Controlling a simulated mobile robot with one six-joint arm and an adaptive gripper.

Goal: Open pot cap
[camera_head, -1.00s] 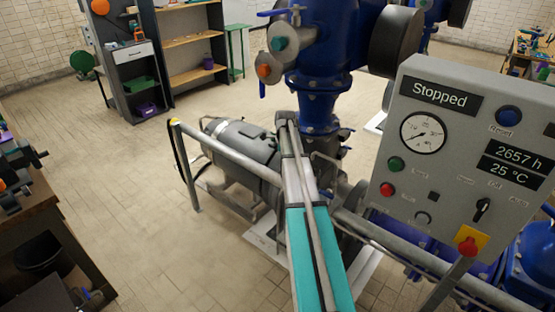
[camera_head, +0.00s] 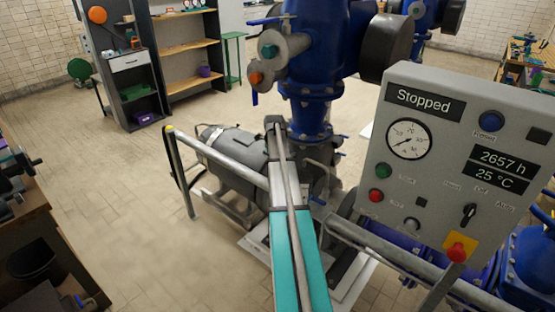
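No pot is plainly recognisable. Two grey stubs on the upper blue pipe carry round caps, one teal (camera_head: 268,51) and one orange (camera_head: 255,79). I cannot tell whether either is the pot cap. My grey and teal arm reaches up the middle of the camera_head view, its far end between the grey motor (camera_head: 232,149) and the blue vertical pipe (camera_head: 309,100). No gripper fingers show, so its opening and any hold cannot be seen. The arm covers part of the pump area behind it.
A grey control panel (camera_head: 447,105), reading "Stopped", stands close on the right. A metal railing (camera_head: 219,155) crosses in front of the motor and pump. A workbench (camera_head: 45,240) is at the left edge, shelves (camera_head: 187,43) at the back. The left-centre floor is open.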

